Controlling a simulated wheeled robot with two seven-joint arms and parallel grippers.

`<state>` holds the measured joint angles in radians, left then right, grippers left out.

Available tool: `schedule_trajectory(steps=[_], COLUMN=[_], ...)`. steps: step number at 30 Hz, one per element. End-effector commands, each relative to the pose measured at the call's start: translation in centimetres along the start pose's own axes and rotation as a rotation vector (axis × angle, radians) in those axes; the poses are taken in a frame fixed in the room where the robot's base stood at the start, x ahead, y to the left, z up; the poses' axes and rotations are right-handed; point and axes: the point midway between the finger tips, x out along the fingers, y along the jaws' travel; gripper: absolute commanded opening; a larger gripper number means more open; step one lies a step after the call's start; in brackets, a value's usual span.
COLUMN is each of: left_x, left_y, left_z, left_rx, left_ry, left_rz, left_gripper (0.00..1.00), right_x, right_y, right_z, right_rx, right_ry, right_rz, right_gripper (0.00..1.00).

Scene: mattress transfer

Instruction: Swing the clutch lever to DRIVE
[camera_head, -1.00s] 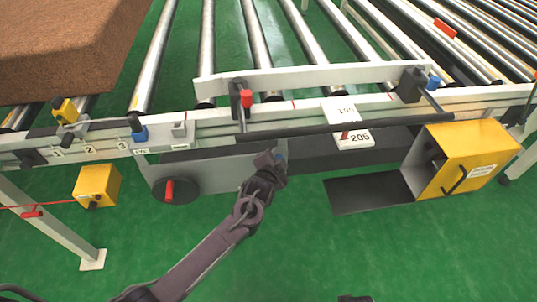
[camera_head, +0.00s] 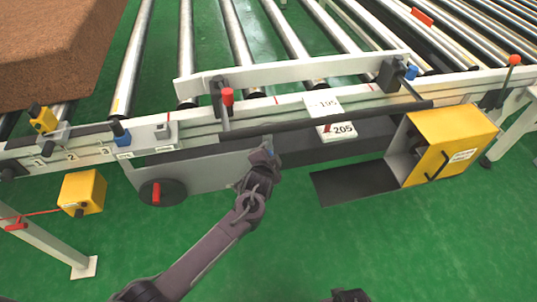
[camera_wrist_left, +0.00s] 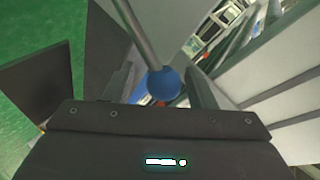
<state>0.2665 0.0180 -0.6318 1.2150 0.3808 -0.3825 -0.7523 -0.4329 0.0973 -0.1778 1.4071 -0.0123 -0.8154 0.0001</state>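A rod with a blue ball knob (camera_wrist_left: 163,83) shows in the left wrist view; I take it for the clutch lever, but no DRIVE marking is legible. My left gripper (camera_wrist_left: 165,92) has its two dark fingers apart on either side of the knob, with gaps visible; contact cannot be told. In the head view my left gripper (camera_head: 266,153) is at the conveyor's front, below the long dark bar. My right gripper is not clearly in view.
A yellow housing (camera_head: 450,140) stands right, a red-handled dial (camera_head: 170,190) left. A brown mattress (camera_head: 60,45) lies far left. Green floor is clear in front.

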Motion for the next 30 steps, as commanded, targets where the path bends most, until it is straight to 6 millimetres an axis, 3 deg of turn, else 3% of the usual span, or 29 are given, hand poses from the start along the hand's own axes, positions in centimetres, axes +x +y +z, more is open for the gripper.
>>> schedule_trajectory(steps=[8, 21, 30], left_x=[-0.3, -6.5, -7.8], left_y=[-0.1, 0.0, 0.0], left_z=[0.1, 0.0, 0.0], left_rx=[-0.001, 0.000, 0.000], left_ry=[-0.002, -0.001, 0.000], left_rz=[-0.001, 0.001, -0.001], left_gripper=[0.50, 0.50, 0.50], right_x=[-0.1, 2.8, 3.1], right_y=[0.0, 0.8, 0.8], right_z=[-0.1, 3.2, 3.7], right_rx=[0.000, 0.013, 0.012], right_ry=[0.001, 0.007, 0.006], right_rz=[0.000, 0.015, 0.014], right_gripper=[0.51, 0.51, 0.51])
